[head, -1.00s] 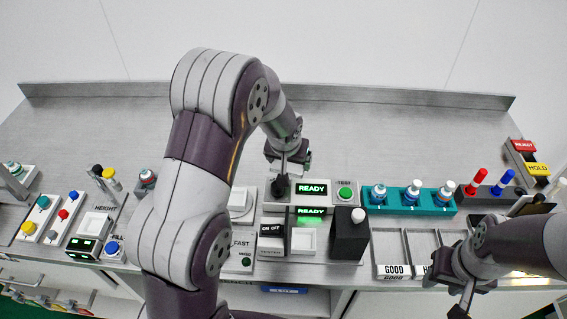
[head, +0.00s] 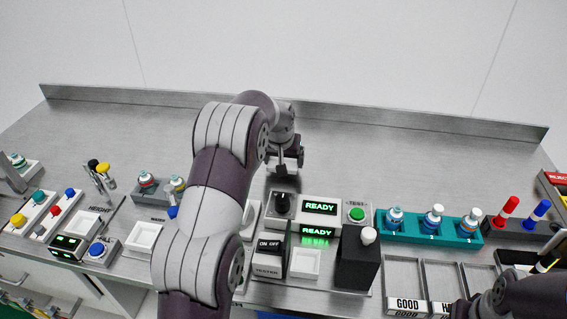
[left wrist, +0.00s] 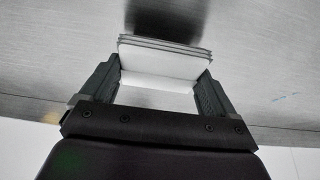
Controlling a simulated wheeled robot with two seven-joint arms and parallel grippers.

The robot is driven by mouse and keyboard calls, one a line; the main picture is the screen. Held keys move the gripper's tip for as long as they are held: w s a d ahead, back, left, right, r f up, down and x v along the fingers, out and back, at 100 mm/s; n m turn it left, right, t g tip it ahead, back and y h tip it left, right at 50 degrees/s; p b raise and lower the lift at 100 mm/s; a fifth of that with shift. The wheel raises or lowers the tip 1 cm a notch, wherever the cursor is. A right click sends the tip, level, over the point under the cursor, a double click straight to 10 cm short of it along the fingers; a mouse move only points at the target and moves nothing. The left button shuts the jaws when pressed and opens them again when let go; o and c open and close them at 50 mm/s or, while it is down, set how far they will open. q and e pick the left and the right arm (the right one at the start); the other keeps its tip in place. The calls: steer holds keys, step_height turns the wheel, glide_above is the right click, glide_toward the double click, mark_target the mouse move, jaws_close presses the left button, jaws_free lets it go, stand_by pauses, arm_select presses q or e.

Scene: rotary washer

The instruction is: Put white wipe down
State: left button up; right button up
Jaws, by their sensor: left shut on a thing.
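The white wipe (left wrist: 160,62) is a flat, layered white piece between the two fingers in the left wrist view. My left gripper (left wrist: 158,85) is shut on it, with a finger at each side. Its layered far edge is close to the grey metal worktop and a dark shadow lies just beyond; I cannot tell whether it touches. In the head view my left gripper (head: 285,170) is over the worktop (head: 370,145) behind the tester (head: 268,270). The wipe cannot be made out there. My right arm shows at the lower right, its gripper cut off.
The tester has green READY displays (head: 319,207) and a black knob (head: 282,204) near my left gripper. A teal rack (head: 462,241) with several bottles stands to the right. The back of the worktop is clear up to its raised edge (head: 400,121).

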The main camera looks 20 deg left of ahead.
arm_select(q)
step_height(320, 180, down, 2)
steer(key=shift+w, duration=0.1)
steer(key=o, duration=0.7)
steer(key=shift+o, duration=0.2)
steer(key=shift+r, duration=0.3)
steer(key=v, duration=1.1)
steer(key=shift+s+r, duration=0.25)
steer(key=shift+r, duration=0.05)
